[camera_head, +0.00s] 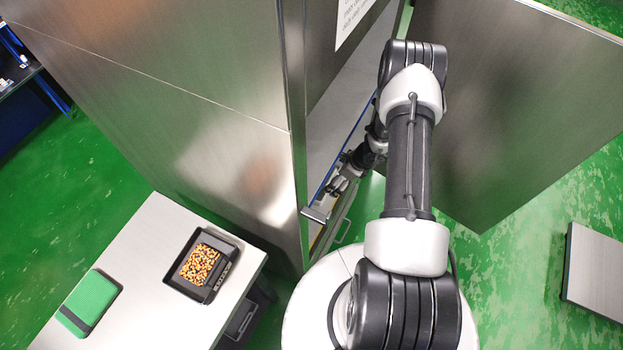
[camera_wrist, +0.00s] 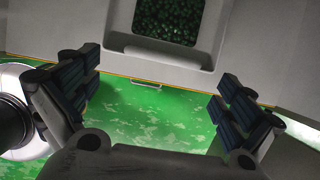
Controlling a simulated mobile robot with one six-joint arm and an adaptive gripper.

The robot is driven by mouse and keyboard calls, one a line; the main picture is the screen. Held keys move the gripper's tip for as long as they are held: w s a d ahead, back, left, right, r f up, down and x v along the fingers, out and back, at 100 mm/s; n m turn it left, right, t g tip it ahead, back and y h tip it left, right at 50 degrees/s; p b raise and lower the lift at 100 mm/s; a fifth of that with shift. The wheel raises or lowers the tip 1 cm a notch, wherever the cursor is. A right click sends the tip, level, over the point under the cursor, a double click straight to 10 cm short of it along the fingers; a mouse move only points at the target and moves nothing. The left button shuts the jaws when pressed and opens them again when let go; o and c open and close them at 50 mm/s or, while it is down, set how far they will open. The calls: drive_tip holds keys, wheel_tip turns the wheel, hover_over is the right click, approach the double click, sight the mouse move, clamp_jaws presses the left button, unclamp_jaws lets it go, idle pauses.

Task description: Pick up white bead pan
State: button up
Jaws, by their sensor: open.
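In the head view my gripper (camera_head: 343,184) is at the opening of a steel cabinet. The pan is hidden there.
The steel cabinet (camera_head: 225,130) stands left of my arm, and its open door (camera_head: 500,110) is at the right. A table (camera_head: 150,240) at lower left bears a black pan (camera_head: 232,262) of orange-brown beads and a green case (camera_head: 88,300). A grey platform (camera_head: 597,270) is at far right.

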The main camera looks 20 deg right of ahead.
sight(320, 199)
drive_tip(key=b+x, duration=0.1)
drive_tip(key=x, duration=0.4)
drive_tip(key=shift+w+a+b, duration=0.1)
drive_tip(key=shift+w+b, duration=0.2)
drive_tip(key=shift+b, duration=0.05)
drive_tip(key=shift+s, duration=0.1)
drive_tip(key=c, duration=1.5)
